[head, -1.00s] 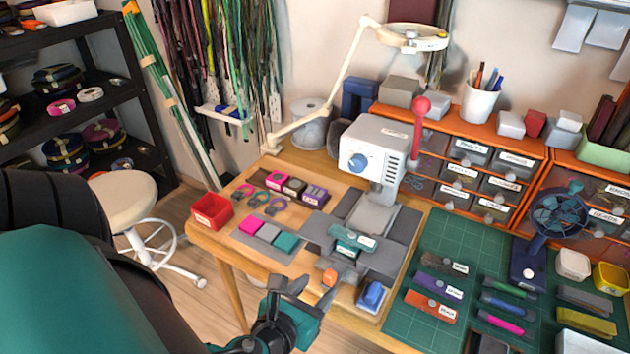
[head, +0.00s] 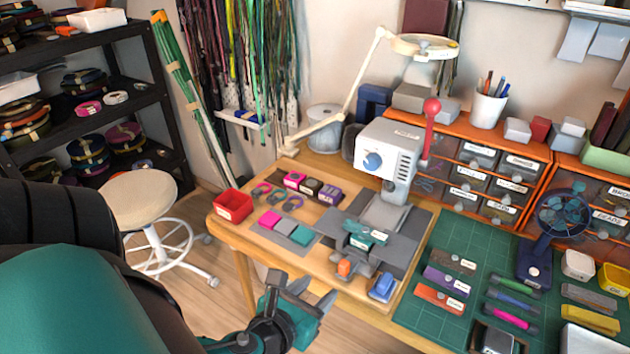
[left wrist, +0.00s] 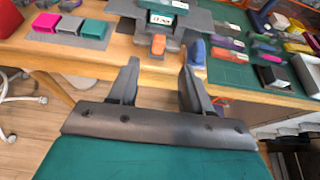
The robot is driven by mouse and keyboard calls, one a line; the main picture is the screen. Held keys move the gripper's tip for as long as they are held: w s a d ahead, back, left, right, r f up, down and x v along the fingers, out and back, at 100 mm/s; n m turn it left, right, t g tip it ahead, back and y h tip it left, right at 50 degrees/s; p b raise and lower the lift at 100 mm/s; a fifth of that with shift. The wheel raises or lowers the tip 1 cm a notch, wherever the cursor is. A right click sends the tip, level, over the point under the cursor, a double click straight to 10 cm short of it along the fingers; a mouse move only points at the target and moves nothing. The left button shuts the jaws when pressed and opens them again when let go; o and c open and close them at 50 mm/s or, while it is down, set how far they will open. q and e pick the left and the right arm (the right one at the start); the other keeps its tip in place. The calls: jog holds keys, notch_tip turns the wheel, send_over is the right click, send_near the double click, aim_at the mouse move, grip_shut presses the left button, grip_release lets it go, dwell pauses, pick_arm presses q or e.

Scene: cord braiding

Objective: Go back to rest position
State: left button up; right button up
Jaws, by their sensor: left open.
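My left gripper (head: 297,286) is open and empty, in front of the table's front edge and over the floor. In the left wrist view its two fingers (left wrist: 158,82) stand apart with only the table edge and floor between and beyond them. The wooden table (head: 245,243) carries a white press machine (head: 392,150) with a red-knobbed lever. A teal labelled piece (head: 366,238) lies on the grey base of the press. My right gripper does not show.
A red bin (head: 233,205), coloured blocks (head: 285,232) and an orange piece (head: 344,267) lie near the table's front. A green cutting mat (head: 410,314) with labelled pieces is at right. A stool (head: 145,197) and black shelf (head: 130,100) stand at left. Floor before the table is clear.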

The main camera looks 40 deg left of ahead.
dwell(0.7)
pick_arm(q)
jog(key=d+f+n+g+h, duration=0.1)
jog(key=d+f+n, duration=0.3)
jog(key=n, duration=1.1)
jog(key=d+f+n+g+h, duration=0.1)
jog(key=d+f+n+h, duration=0.2)
jog(key=n, duration=1.3)
jog(key=d+f, duration=0.1)
jog(key=d, duration=0.2)
jog(key=shift+s+f+h, duration=0.2)
jog(key=shift+f+h, duration=0.05)
jog(key=shift+h, duration=0.15)
